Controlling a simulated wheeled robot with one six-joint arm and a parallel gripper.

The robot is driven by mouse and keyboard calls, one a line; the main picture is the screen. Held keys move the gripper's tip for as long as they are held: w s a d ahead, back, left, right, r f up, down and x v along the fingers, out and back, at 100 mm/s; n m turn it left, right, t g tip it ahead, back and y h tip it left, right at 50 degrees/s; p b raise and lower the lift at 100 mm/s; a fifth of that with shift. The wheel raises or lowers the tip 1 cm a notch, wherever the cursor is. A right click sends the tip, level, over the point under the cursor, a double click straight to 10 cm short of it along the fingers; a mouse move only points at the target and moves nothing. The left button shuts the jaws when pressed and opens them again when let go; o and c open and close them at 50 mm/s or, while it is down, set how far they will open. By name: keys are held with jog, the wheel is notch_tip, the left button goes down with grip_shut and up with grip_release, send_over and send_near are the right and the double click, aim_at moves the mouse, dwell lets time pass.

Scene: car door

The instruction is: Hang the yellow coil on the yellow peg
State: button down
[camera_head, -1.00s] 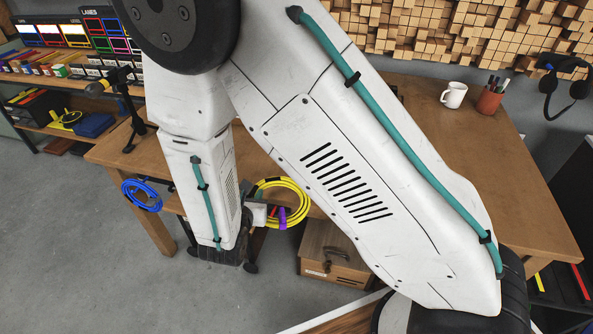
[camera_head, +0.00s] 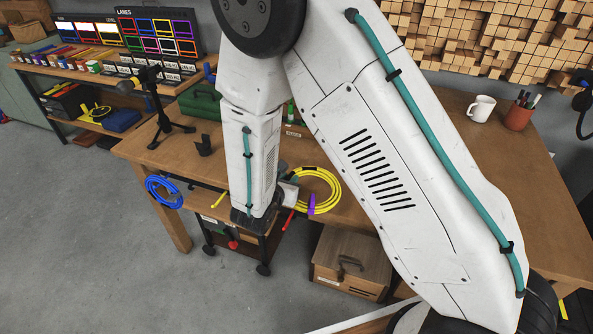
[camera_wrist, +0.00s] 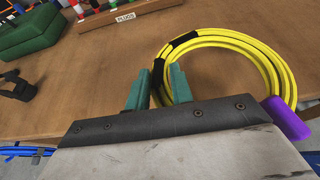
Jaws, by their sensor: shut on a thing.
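The yellow coil (camera_head: 336,187), a ring of cable with black wraps and a purple piece, hangs in my grip by the table's front edge. In the wrist view my gripper (camera_wrist: 160,72) has its teal fingers shut on the left side of the coil (camera_wrist: 228,37), near a black wrap. The yellow peg (camera_head: 218,199) sticks out at the table's front edge, left of my forearm. It looks empty. The coil is to its right, apart from it.
A blue coil (camera_head: 163,192) hangs at the table's front left. A red peg (camera_head: 288,221) shows just right of my wrist. A wooden box (camera_head: 350,262) stands below. A black stand (camera_head: 160,110) and a green case (camera_head: 200,108) are on the table. The floor at left is clear.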

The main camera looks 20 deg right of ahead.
jog(key=w+d, duration=0.1)
jog(key=w, duration=0.1)
jog(key=w+d, duration=0.1)
jog(key=w, duration=0.1)
jog(key=w+d, duration=0.2)
jog(key=w, duration=0.1)
jog(key=shift+f, duration=0.4)
jog(key=shift+w+d+f, duration=0.1)
jog(key=shift+w+f, duration=0.05)
jog(key=shift+f, duration=0.65)
jog(key=shift+w+f, duration=0.1)
jog(key=shift+f, duration=0.7)
jog(key=c, duration=1.2)
grip_release()
jog(key=shift+s+f, duration=0.1)
jog(key=shift+f, duration=0.05)
jog(key=v, duration=0.7)
jog(key=shift+a+r, duration=0.25)
jog(key=shift+a, duration=0.1)
